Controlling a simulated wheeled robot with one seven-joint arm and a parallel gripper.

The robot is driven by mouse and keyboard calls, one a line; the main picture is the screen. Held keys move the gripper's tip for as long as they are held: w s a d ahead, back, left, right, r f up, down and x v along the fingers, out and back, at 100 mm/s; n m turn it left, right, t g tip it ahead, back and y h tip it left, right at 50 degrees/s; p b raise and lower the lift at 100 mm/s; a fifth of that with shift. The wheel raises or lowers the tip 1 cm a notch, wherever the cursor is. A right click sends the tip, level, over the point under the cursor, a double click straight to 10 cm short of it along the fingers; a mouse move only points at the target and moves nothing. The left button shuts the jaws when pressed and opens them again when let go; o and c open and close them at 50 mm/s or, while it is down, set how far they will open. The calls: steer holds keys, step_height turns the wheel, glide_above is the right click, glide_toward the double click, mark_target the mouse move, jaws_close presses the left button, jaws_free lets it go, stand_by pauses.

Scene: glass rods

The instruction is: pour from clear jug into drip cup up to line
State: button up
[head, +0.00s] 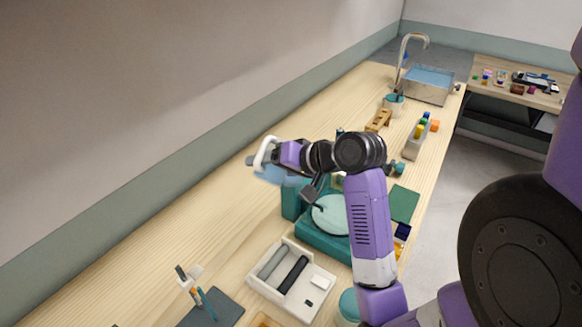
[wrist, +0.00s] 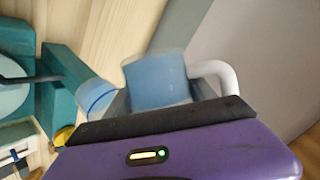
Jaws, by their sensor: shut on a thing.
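My gripper (head: 283,158) is shut on the clear jug, which holds blue liquid (head: 270,175) and has a white handle (head: 263,152). The jug is held out past the teal machine, toward the wall side of the counter. In the wrist view the jug's blue body (wrist: 155,82) lies just beyond the gripper, with the white handle (wrist: 224,72) to its right. A small light-blue cup-like thing with a darker blue band (wrist: 95,96) shows left of the jug; it may be the drip cup. I cannot tell whether they touch.
The teal machine (head: 318,243) with a pale round disc (head: 328,214) stands below my arm. A white tray (head: 308,305) with dark and grey rollers is nearer. A dark mat (head: 222,310) lies front left. A sink (head: 428,88) is far back. The counter along the wall is clear.

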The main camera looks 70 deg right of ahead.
steer(key=shift+r+y+p, duration=0.3)
steer(key=shift+r+p, duration=0.1)
steer(key=shift+p, duration=1)
stand_by(0.9)
steer(key=shift+a+r+m+t+y, duration=0.1)
steer(key=shift+r+m+t+y, duration=0.3)
steer(key=shift+r+m+y, duration=0.6)
stand_by(4.7)
